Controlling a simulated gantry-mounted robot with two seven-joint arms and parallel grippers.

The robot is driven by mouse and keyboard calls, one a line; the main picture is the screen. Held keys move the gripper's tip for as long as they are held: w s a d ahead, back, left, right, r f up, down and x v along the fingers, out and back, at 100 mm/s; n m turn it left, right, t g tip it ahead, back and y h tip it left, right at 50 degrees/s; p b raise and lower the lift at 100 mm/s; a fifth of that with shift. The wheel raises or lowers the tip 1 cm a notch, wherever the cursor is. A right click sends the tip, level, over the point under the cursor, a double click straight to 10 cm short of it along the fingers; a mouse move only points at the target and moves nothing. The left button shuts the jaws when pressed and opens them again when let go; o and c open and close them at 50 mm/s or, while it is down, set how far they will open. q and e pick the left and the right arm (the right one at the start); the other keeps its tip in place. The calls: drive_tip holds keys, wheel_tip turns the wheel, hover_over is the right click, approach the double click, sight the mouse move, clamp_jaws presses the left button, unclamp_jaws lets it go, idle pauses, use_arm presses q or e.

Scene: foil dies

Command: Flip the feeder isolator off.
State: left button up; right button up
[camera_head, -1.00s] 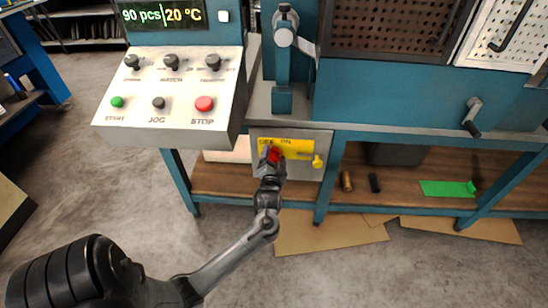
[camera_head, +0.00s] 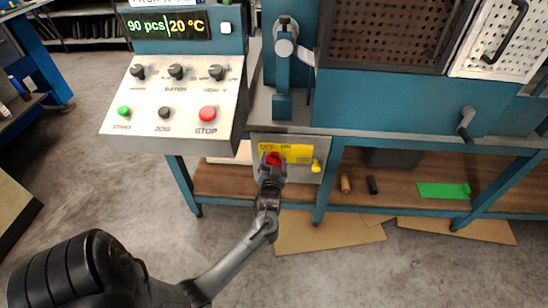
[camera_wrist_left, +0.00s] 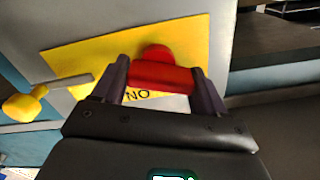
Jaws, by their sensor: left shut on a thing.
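The feeder isolator is a red handle (camera_head: 273,159) on a yellow plate (camera_head: 298,151) with lettering, set in a grey box below the bench edge. My left gripper (camera_head: 271,167) is at the handle and shut on it. In the left wrist view the red handle (camera_wrist_left: 160,75) sits between the two dark fingers of the left gripper (camera_wrist_left: 160,88). Part of the lettering on the yellow plate (camera_wrist_left: 75,50) shows, and the fingers hide the rest. In the head view the gripper covers the handle's lower part. My right gripper is in neither view.
A yellow knob (camera_head: 315,167) sticks out at the right of the isolator box (camera_head: 300,175). The control panel (camera_head: 180,95) overhangs above left. A lower shelf (camera_head: 400,185) lies to the right, and open floor lies in front.

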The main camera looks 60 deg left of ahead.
use_arm(q)
drive_tip(key=n+p, duration=0.1)
drive_tip(key=n, duration=0.1)
drive_tip(key=shift+n, duration=0.4)
drive_tip(key=shift+s+a+n+p, duration=0.1)
drive_tip(key=shift+n+p, duration=0.45)
drive_tip(key=shift+n, duration=0.15)
drive_tip(key=o, duration=1)
